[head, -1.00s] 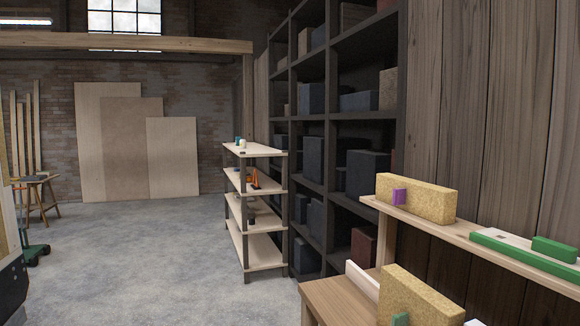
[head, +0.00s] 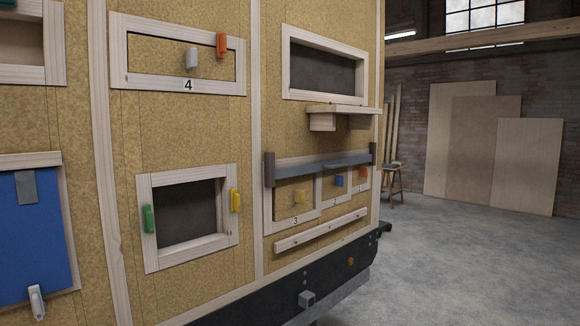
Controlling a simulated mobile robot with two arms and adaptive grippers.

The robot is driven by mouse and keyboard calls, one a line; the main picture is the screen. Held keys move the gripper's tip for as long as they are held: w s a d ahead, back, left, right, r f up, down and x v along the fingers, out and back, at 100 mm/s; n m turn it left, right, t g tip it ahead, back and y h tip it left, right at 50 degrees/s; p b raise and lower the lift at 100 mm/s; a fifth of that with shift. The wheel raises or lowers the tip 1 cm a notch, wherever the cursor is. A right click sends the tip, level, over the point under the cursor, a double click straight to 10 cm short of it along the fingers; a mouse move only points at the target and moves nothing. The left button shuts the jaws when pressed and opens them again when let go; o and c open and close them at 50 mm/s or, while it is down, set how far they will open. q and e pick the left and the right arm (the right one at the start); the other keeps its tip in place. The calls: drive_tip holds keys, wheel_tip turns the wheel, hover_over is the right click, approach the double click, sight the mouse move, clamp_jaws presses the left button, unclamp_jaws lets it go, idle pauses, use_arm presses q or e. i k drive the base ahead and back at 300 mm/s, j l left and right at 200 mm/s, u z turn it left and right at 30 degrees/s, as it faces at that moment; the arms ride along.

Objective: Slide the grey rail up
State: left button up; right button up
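The grey rail (head: 310,166) is a long flat bar on the outer wall of the hut trailer, right of the middle in the head view. It runs between two dark upright end pieces, a left one (head: 269,170) and a right one (head: 373,153). It lies along the top of a pale wooden frame with small doors numbered 3, 2 and 1. Neither of my grippers is in view.
A wooden shelf (head: 343,110) juts out above the rail, under a dark window opening. A pale wooden strip (head: 320,231) is below the doors. Panel 4 (head: 160,68), a blue panel (head: 30,240) and a framed opening (head: 187,212) are to the left. Open concrete floor (head: 470,250) lies right.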

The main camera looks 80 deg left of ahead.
sight(288, 172)
drive_tip(key=j+u, duration=0.1)
drive_tip(key=u, duration=2.4)
drive_tip(key=i+z, duration=0.25)
drive_tip(key=i, duration=0.3)
drive_tip(key=i+j+z, duration=0.25)
drive_tip(key=i, duration=0.3)
drive_tip(key=i+j+z, duration=0.1)
drive_tip(key=i+z, duration=0.15)
drive_tip(key=i, duration=0.3)
drive_tip(key=i+j+z, duration=0.25)
drive_tip(key=i, duration=0.25)
drive_tip(key=j, duration=0.1)
